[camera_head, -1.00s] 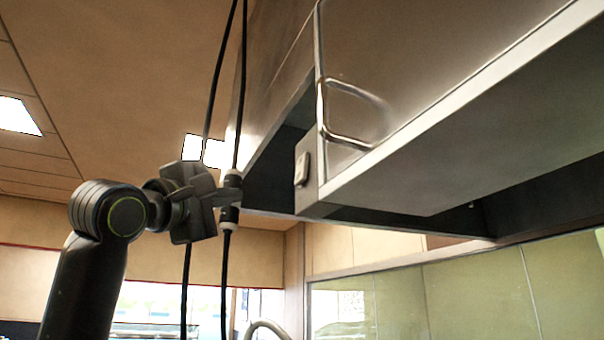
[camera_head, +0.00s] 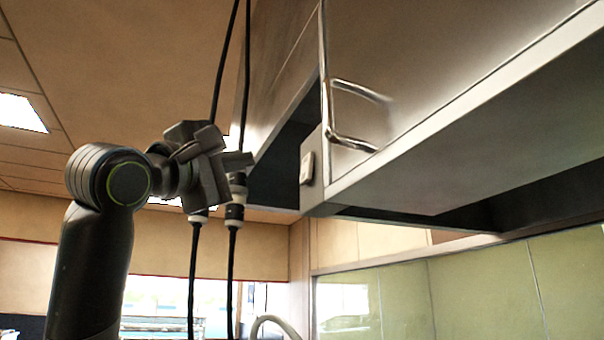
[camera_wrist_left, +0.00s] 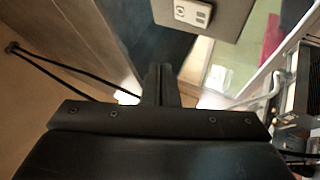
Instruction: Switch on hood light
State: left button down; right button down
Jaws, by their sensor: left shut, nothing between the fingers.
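A small white switch plate (camera_head: 307,167) sits on the narrow end face of the metal hood (camera_head: 345,188). It also shows in the left wrist view (camera_wrist_left: 193,12), at the top, with small dark marks on it. My left gripper (camera_head: 246,160) is to the left of the switch plate at nearly the same height, apart from it in the picture. Its fingers are together and empty, pointing right. In the left wrist view the shut fingers (camera_wrist_left: 160,80) stand below the switch plate, with a gap between. My right gripper is not in view.
A metal door with a bar handle (camera_head: 355,115) is just right of the switch plate. Green tiles (camera_head: 470,290) cover the wall below the hood. A pale curved pipe (camera_head: 270,322) shows at the bottom.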

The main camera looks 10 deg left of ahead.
aim_at(306, 168)
pick_arm(q)
jog(key=w+d, duration=0.3)
jog(key=d, duration=0.2)
jog(key=shift+w+d+f+p, duration=0.25)
jog(key=shift+w+f+p, duration=0.15)
jog(key=shift+p, duration=0.05)
dwell(1.7)
jog(key=shift+w+d, duration=0.25)
jog(key=shift+d, duration=0.15)
jog(key=shift+w+d+f, duration=0.1)
jog(key=shift+w+d, duration=0.1)
jog(key=shift+d, duration=0.05)
dwell(0.9)
jog(key=shift+a+b, duration=0.1)
jog(key=shift+b, duration=0.2)
jog(key=shift+s+a, duration=0.45)
jog(key=shift+a, duration=0.15)
